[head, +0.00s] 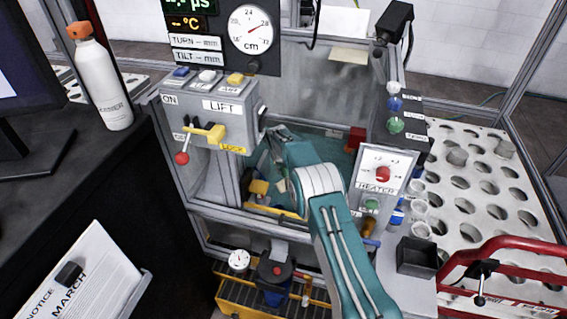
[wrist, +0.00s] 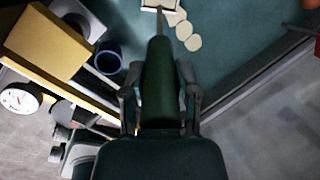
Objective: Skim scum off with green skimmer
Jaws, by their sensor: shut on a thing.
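The green skimmer (wrist: 160,85) shows in the wrist view, its handle between the fingers of my gripper (wrist: 158,80). My gripper is shut on that handle. A thin rod runs from the handle to a pale square head (wrist: 160,4), cut off by the top edge. Pale round scum patches (wrist: 186,32) lie beside the head, to its right, on the teal liquid (wrist: 218,30). Whether the head touches the liquid I cannot tell. In the head view my arm reaches into the tank (head: 335,75), and the skimmer and scum cannot be made out there.
A LIFT control box (head: 213,107) with a red-knobbed lever stands left of the tank. A HEATER panel (head: 382,170) is close on my arm's right. A black open bin (head: 417,257) and a perforated white rack (head: 470,185) are at the right. A white bottle (head: 103,85) stands left.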

